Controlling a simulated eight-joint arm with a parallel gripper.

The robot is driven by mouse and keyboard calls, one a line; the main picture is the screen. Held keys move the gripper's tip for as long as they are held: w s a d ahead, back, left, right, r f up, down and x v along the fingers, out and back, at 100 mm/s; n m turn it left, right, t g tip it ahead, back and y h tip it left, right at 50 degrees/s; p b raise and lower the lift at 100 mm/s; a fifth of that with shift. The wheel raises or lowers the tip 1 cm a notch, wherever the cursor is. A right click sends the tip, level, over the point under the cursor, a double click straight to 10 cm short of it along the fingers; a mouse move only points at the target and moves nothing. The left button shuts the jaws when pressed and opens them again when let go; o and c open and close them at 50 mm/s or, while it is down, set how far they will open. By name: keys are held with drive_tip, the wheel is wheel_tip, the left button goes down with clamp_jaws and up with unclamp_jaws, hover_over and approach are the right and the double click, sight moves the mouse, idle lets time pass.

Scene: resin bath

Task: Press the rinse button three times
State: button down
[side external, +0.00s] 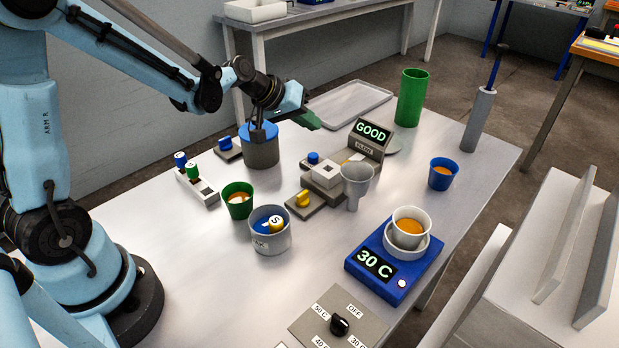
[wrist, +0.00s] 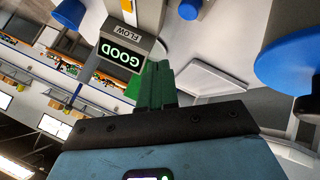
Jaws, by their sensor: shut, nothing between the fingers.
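My gripper (side external: 309,121) has green fingers and is shut and empty. It is held in the air above the back of the table, between the blue-topped grey cylinder and the GOOD display. Its shut fingers also show in the wrist view (wrist: 153,82). One blue button (side external: 313,157) sits on a grey base left of the flow unit. Another blue button (side external: 225,142) sits on a dark base left of the cylinder. I can read no rinse label on either, so I cannot tell which is the rinse button. My gripper appears apart from both.
The blue-topped grey cylinder (side external: 262,150) stands close to my gripper. The GOOD display (side external: 371,136) is to the right, with a grey funnel (side external: 357,181) in front. A green cylinder (side external: 411,97) and a shallow tray (side external: 348,101) are behind. Cups and a 30 C heater (side external: 378,268) stand nearer.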

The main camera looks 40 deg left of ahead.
sight(309, 156)
idle(0.4)
wheel_tip(309, 156, up, 4)
drive_tip(key=shift+f, duration=0.1)
drive_tip(key=shift+f, duration=0.1)
idle(0.4)
drive_tip(key=shift+f, duration=4.3)
drive_tip(key=shift+f, duration=0.1)
drive_tip(key=shift+f, duration=0.3)
